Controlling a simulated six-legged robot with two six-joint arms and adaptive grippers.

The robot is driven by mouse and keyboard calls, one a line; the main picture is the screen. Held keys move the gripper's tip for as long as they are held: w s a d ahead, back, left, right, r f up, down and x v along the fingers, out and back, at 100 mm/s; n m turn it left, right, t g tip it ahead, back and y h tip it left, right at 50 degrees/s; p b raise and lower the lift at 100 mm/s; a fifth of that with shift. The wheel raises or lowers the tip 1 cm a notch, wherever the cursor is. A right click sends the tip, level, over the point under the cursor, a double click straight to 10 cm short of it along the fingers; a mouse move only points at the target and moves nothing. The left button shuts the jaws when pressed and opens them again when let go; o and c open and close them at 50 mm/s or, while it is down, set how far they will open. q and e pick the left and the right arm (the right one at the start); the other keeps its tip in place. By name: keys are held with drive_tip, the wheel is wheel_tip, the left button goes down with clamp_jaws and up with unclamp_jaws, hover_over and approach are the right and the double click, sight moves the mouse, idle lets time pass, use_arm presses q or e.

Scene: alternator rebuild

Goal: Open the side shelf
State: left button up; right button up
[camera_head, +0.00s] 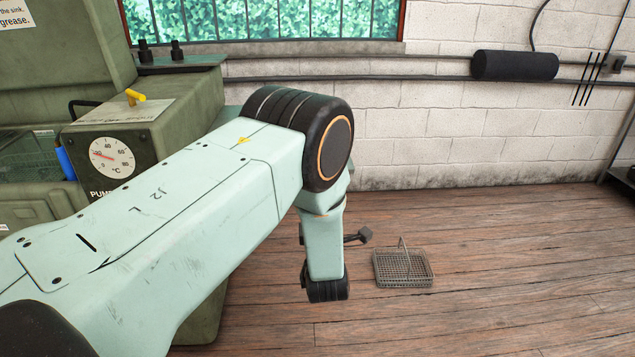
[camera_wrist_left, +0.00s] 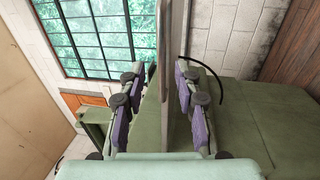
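In the head view my left arm reaches across from the left and bends down at its elbow; its gripper is mostly hidden there. In the left wrist view my left gripper (camera_wrist_left: 160,72) has its two purple-padded fingers apart. A thin grey-green panel (camera_wrist_left: 164,40), seen edge-on, stands between the fingers, with a small gap visible on each side. It may be the side shelf, but I cannot tell for sure. In the head view a green machine (camera_head: 62,50) with a temperature gauge (camera_head: 111,157) stands at left, partly covered by my arm. My right gripper is not in view.
A wire basket (camera_head: 403,269) lies on the wooden floor (camera_head: 480,310), right of my arm. A black cylinder (camera_head: 515,65) is mounted on the white block wall (camera_head: 450,130). A yellow handle (camera_head: 135,97) sits on top of the gauge box. The floor at right is clear.

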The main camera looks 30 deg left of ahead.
use_arm(q)
drive_tip(key=v, duration=0.7)
idle(0.4)
drive_tip(key=s+d+f+m+g+h, duration=0.1)
drive_tip(key=s+f+m+g+h, duration=0.3)
drive_tip(key=s+f+m, duration=0.4)
drive_tip(key=s+d+f+m+g+h, duration=0.25)
drive_tip(key=s+f+m+g, duration=0.25)
drive_tip(key=f+m, duration=0.5)
drive_tip(key=s+f+m+g+h, duration=0.1)
drive_tip(key=s+g, duration=0.3)
drive_tip(key=s, duration=0.8)
drive_tip(key=s+d+f+m+g+h, duration=0.1)
drive_tip(key=s+f+m+g+h, duration=0.1)
drive_tip(key=s, duration=1.1)
drive_tip(key=m+g+h, duration=0.1)
drive_tip(key=m+g, duration=0.1)
drive_tip(key=shift+s+f+m, duration=0.15)
drive_tip(key=shift+f+m, duration=0.05)
drive_tip(key=shift+m, duration=0.1)
